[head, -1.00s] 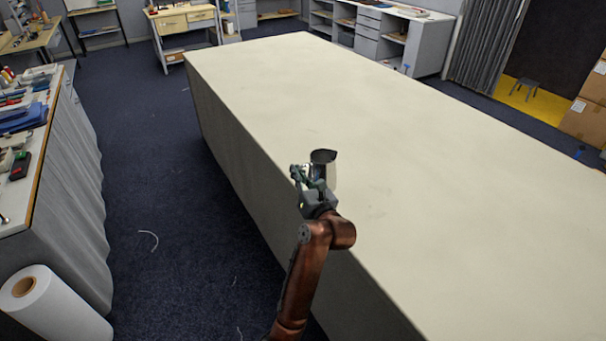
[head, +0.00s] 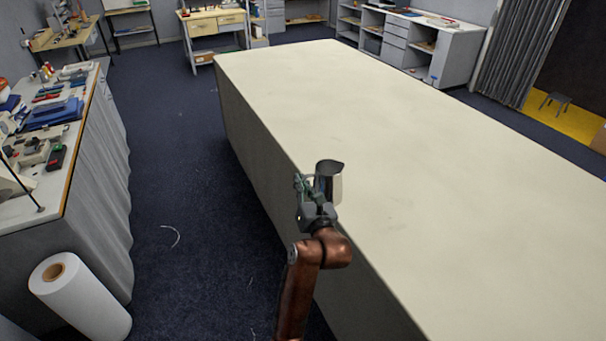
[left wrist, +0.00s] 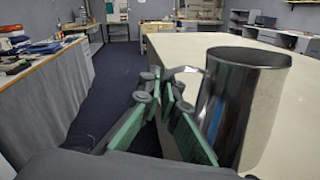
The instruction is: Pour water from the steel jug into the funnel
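The steel jug (head: 329,184) is shiny, with a dark open mouth, and stands upright over the near-left edge of the cloth table. My left gripper (head: 306,184) is at the jug's left side, closed on its handle. In the left wrist view the jug (left wrist: 241,105) fills the right side, and the fingertips (left wrist: 160,88) meet around the handle area. I cannot tell the gap between the jug's base and the cloth. The water inside is not visible. No funnel shows in either current view. My right gripper is not in view.
The long cloth table (head: 420,170) is bare apart from the jug. A cluttered side bench (head: 50,180) stands at the left, with a white paper roll (head: 85,305) on the floor before it. Dark carpet lies free between bench and table.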

